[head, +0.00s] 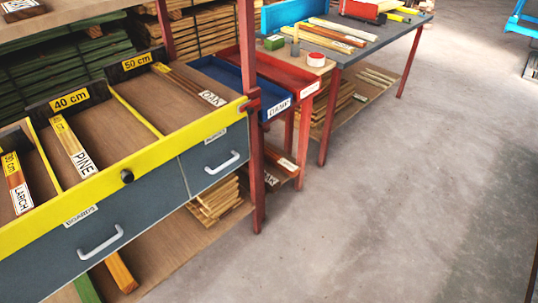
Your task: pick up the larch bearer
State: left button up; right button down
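The larch bearer (16,180) is a short reddish-brown wooden stick at the left edge of the head view. Neither of my grippers is in view, and nothing is touching the bearer.
A pine stick (73,148) lies in the 40 cm compartment and an oak stick (188,82) in the 50 cm one. Yellow dividers separate them. A blue tray (228,73) and red tray (283,72) adjoin a grey worktable (385,42).

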aim_at(277, 160)
jog(key=u, duration=0.55)
jog(key=i+l+u, duration=0.15)
jog(key=l+u, duration=0.2)
jog(key=i+l+u, duration=0.15)
jog(key=l+u, duration=0.55)
jog(key=i+l+u, duration=0.15)
jog(key=l, duration=1.1)
jog(key=l+u, duration=0.2)
jog(key=l, duration=1.05)
jog(key=i, duration=0.05)
